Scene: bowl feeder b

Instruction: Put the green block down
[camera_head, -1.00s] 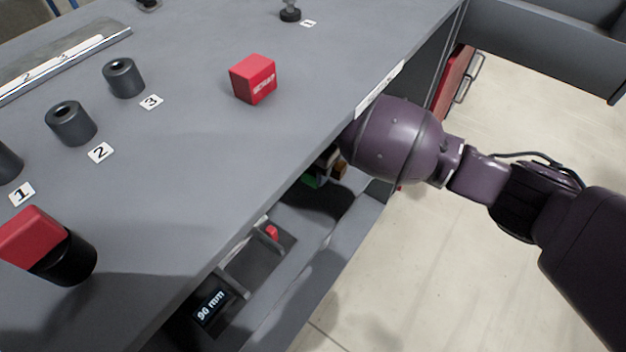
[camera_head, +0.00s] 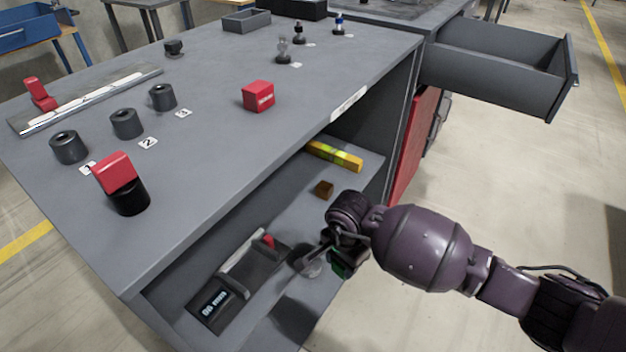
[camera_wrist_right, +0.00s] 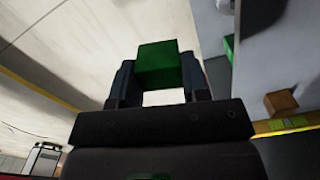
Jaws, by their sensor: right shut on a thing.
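The green block (camera_wrist_right: 158,64) is between the two fingers of my right gripper (camera_wrist_right: 158,78), which is shut on it, in the right wrist view. In the head view my right gripper (camera_head: 335,258) is just off the open front of the lower shelf (camera_head: 297,212), and only a small dark green part of the block (camera_head: 338,268) shows below the fingers. In the wrist view the block is over the pale floor, apart from the shelf. My left gripper is not in view.
On the shelf are a brown block (camera_head: 323,188), a yellow bar (camera_head: 335,155) and a measuring device with a display (camera_head: 213,304). The tabletop (camera_head: 215,140) above holds a red cube (camera_head: 258,96) and several dark cylinders. An open drawer (camera_head: 495,75) juts out at the upper right.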

